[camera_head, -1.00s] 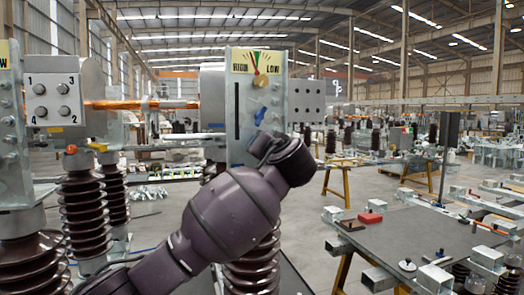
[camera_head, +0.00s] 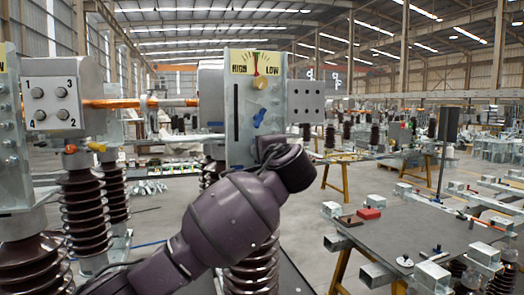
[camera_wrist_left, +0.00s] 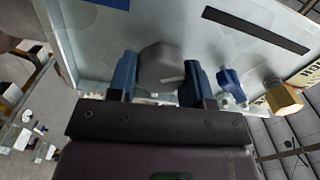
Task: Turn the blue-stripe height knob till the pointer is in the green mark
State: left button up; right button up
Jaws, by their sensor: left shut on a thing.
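The upright metal plate (camera_head: 240,150) in the head view carries a HIGH–LOW scale (camera_head: 257,63) with a green mark at its top middle. A thin pointer stands nearly upright near that mark; it is too small to tell its exact place. In the left wrist view my left gripper (camera_wrist_left: 160,80) has its blue fingers on both sides of a grey knob (camera_wrist_left: 162,66) with a pale line, and is shut on it. A blue stripe (camera_wrist_left: 110,3) lies on the plate beyond it. In the head view my arm hides this knob and the fingers. My right gripper is not in view.
A brass knob (camera_head: 259,83) sits below the scale, with a blue wing-shaped knob (camera_head: 259,118) under it. The wing-shaped knob (camera_wrist_left: 230,83) is close beside my right-hand finger in the wrist view. A table (camera_head: 420,232) with fittings stands at right.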

pick_arm(q)
jog(key=shift+m, duration=0.5)
jog(key=o, duration=0.9)
jog(key=shift+s, duration=0.15)
jog(key=b+v, duration=0.2)
jog(key=v, duration=0.8)
jog(key=shift+s+d+b, duration=0.1)
jog(key=shift+s+b, duration=0.2)
